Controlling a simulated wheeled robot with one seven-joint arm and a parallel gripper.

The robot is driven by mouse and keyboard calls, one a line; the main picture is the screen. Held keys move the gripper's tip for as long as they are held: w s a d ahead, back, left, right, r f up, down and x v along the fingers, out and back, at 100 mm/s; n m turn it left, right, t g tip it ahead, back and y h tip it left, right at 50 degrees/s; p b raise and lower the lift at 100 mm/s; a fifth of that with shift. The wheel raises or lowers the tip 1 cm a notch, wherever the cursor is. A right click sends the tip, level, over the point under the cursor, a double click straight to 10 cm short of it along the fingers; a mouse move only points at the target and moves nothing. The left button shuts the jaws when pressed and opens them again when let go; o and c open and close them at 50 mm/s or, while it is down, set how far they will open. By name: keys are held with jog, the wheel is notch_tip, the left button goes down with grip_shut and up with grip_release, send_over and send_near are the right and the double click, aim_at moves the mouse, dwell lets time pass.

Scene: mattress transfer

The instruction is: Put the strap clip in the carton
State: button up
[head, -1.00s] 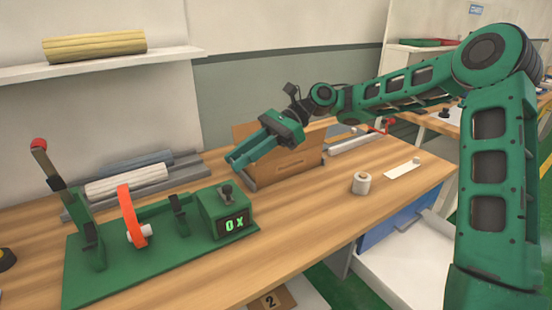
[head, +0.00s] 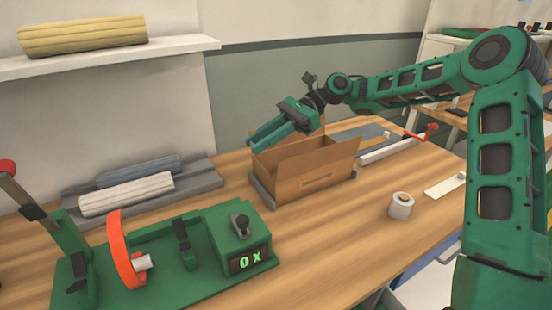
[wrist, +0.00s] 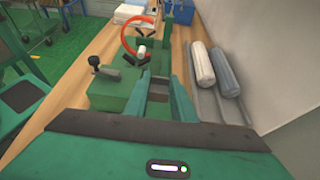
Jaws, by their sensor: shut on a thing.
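The carton (head: 312,178) is an open brown cardboard box on the workbench, resting on a grey base in the head view. My gripper (head: 256,144) is above the carton's left rear side, with its fingers pointing down to the left. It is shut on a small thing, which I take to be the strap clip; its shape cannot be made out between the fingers. In the wrist view my gripper (wrist: 160,88) points toward the green fixture, and the carton cannot be made out there. The carton's floor is hidden in the head view.
A green fixture (head: 195,262) with an orange ring (head: 122,255) and an "0 X" display stands front left. Rolls lie in a grey rack (head: 203,176) behind it. A white tape roll (head: 401,206) stands right of the carton. Bare bench lies between fixture and tape roll.

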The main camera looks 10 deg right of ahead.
jog(key=w+d+f, duration=0.2)
jog(key=w+f, duration=0.5)
jog(key=f, duration=0.1)
jog(key=shift+d+f, duration=0.25)
jog(key=shift+d, duration=0.1)
jog(key=shift+f, duration=0.6)
jog(key=o, duration=1)
jog(key=shift+r, duration=0.1)
jog(key=v, duration=0.8)
jog(key=r+v, duration=0.1)
jog(key=v, duration=0.3)
jog(key=shift+r, duration=0.15)
